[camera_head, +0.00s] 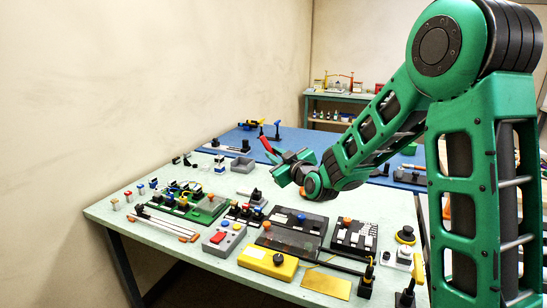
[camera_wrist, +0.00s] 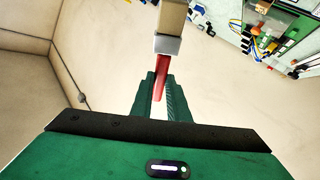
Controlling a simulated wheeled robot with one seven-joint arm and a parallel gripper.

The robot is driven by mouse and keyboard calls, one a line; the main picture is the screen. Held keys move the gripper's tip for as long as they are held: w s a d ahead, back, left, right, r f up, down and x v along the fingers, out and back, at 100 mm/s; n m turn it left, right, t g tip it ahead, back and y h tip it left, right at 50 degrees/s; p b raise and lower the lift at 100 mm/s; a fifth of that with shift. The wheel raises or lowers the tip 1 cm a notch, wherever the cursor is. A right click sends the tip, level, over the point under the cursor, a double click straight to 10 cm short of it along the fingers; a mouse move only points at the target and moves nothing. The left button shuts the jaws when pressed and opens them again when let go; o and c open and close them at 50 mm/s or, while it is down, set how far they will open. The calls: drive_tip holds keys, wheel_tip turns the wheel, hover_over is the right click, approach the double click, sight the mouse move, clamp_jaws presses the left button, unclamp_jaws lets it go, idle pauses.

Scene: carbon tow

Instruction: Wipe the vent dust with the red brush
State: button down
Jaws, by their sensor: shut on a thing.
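The red brush (camera_wrist: 162,75) has a red handle, a silver collar and a tan block of bristles at the top edge of the wrist view. My gripper (camera_wrist: 161,90) is shut on the red handle, with a green finger on each side. In the head view, the red handle (camera_head: 264,144) sticks up and left from my gripper (camera_head: 279,160), which is held above the far part of the pale table. I cannot make out the vent dust or tell for certain which part is the vent.
The pale table (camera_head: 110,211) carries many small panels and tools. A yellow box (camera_head: 268,263), a grey button box (camera_head: 223,238) and dark panels (camera_head: 299,220) fill its front and middle. A blue table (camera_head: 236,138) adjoins behind. A plain wall stands at left.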

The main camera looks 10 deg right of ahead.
drive_tip(key=shift+f, duration=2.4)
